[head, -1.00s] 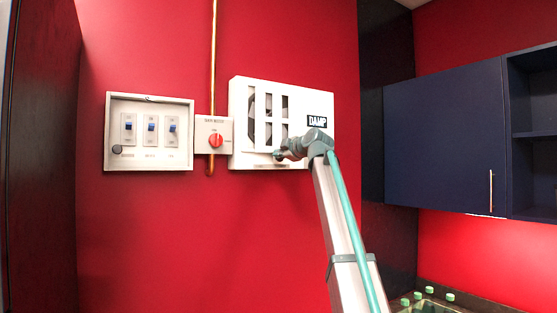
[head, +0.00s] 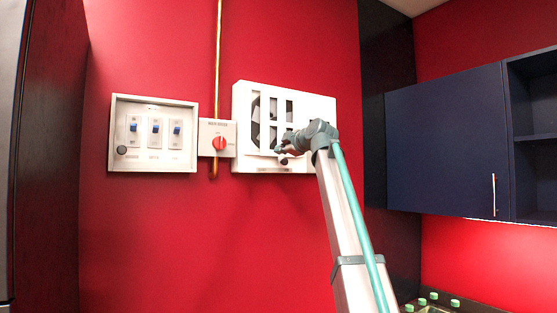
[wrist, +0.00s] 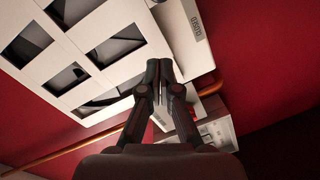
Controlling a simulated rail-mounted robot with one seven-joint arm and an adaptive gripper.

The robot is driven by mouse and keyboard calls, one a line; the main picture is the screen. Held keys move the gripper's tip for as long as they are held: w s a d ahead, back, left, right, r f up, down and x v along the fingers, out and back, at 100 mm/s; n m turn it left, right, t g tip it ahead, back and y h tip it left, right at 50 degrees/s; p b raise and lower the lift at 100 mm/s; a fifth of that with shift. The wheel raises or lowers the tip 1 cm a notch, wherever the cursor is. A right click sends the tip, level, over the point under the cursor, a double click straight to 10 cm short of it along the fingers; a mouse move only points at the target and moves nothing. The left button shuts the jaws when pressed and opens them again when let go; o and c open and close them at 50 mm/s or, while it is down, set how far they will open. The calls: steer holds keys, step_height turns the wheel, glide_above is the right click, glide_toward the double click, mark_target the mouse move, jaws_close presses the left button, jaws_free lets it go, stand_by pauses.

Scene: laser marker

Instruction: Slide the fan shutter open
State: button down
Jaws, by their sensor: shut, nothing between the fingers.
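The white fan box (head: 237,130) is fixed on the red wall in the head view. Its slotted white shutter (head: 281,123) covers part of the dark fan (head: 255,126), which shows at the left and through the slots. The shutter's windows fill the upper left of the wrist view (wrist: 82,46). My gripper (head: 280,151) is at the lower front of the box, its fingers closed together and empty. In the wrist view, the fingertips (wrist: 159,68) are close to the shutter's edge; I cannot tell if they touch it. The DAMP label (wrist: 197,24) shows in the wrist view.
A red rotary knob (head: 219,143) on a small panel and a box of several switches (head: 154,130) are to the left. A copper pipe (head: 218,50) runs down the wall. A blue cabinet (head: 445,140) hangs at the right. The wall below is clear.

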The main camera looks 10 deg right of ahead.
steer(key=b+v, duration=0.2)
steer(key=v, duration=0.4)
steer(key=shift+s+d, duration=0.15)
steer(key=shift+d, duration=0.25)
